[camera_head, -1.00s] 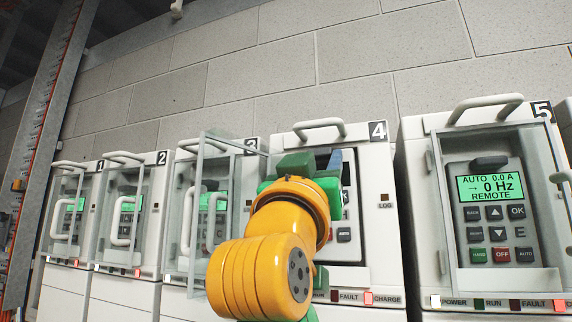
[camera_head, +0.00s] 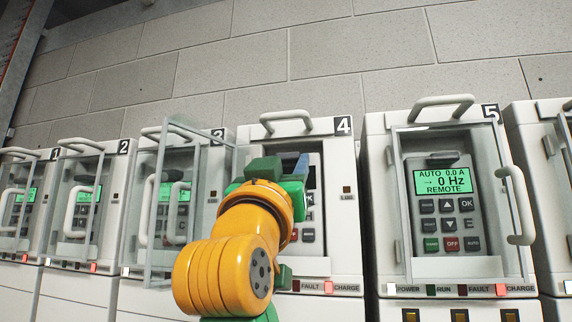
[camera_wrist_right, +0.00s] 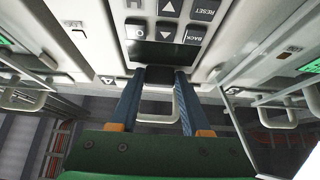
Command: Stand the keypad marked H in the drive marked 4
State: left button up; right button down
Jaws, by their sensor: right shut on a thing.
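The drive marked 4 (camera_head: 345,225) stands right of the middle in the head view, its front not covered by a door. A grey keypad (camera_head: 308,219) shows in its bay, partly behind my right gripper (camera_head: 296,168). In the right wrist view the keypad (camera_wrist_right: 170,28) has a dark screen and black keys, and appears upside down. My right gripper (camera_wrist_right: 160,76) is shut on the black tab at the keypad's top edge. My left gripper is not in view.
The drive marked 5 (camera_head: 378,210) has a lit keypad (camera_head: 449,215) marked E behind a clear door. Drives 1, 2 and 3 stand to the left. A clear door panel (camera_head: 158,245) juts out in front of drive 3, close to my right arm. A block wall is behind.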

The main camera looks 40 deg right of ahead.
jog(key=shift+f+b, duration=0.55)
jog(key=shift+f, duration=0.25)
jog(key=shift+c, duration=1.4)
grip_release()
jog(key=shift+r, duration=0.1)
jog(key=shift+s+a+f, duration=0.15)
jog(key=shift+f, duration=0.15)
jog(key=b+v, duration=0.4)
jog(key=v, duration=0.2)
jog(key=shift+s+a+b, duration=0.2)
jog(key=shift+a+b, duration=0.1)
jog(key=shift+b, duration=0.1)
